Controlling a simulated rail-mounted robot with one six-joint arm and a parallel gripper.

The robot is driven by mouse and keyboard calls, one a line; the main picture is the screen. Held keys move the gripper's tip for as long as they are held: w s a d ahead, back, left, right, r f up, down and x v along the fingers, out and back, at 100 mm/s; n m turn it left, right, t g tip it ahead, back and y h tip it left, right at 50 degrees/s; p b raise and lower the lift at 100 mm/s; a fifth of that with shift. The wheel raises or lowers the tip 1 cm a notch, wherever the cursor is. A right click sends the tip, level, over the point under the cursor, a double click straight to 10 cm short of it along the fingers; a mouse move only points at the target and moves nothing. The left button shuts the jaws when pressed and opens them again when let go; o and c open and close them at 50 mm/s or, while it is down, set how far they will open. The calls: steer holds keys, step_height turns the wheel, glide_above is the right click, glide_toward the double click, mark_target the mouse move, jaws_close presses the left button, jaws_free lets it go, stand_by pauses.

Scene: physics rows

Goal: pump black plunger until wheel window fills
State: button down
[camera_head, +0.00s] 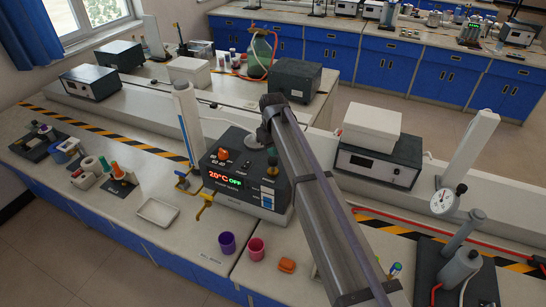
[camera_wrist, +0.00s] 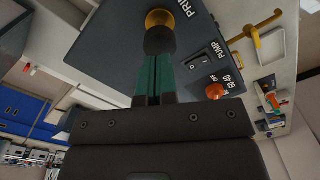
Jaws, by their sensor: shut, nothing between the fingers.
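The pump unit (camera_head: 240,210) is a dark box on the bench with a lit display reading 20°C and OFF. Its black plunger (camera_head: 272,170) stands on the top right part, partly hidden by my gripper (camera_head: 271,150). In the wrist view the plunger's black knob (camera_wrist: 160,40) has a brass collar beside the PRIME label. My gripper's green fingers (camera_wrist: 155,58) are shut together with their tips at the knob; whether they touch it I cannot tell. Blue-and-white panels (camera_head: 267,197) show on the front right of the unit; I cannot make out a wheel in them.
An orange knob (camera_wrist: 215,91) and a rocker switch (camera_wrist: 198,60) sit near the plunger. Brass taps (camera_head: 205,201) stick out left of the unit. Purple (camera_head: 227,243) and pink (camera_head: 256,248) cups stand in front. A white tray (camera_head: 157,212) lies at left.

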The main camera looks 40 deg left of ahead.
stand_by(0.3)
step_height(320, 180, up, 5)
steer(key=p, duration=0.5)
steer(key=shift+r, duration=0.15)
steer(key=shift+f, duration=0.2)
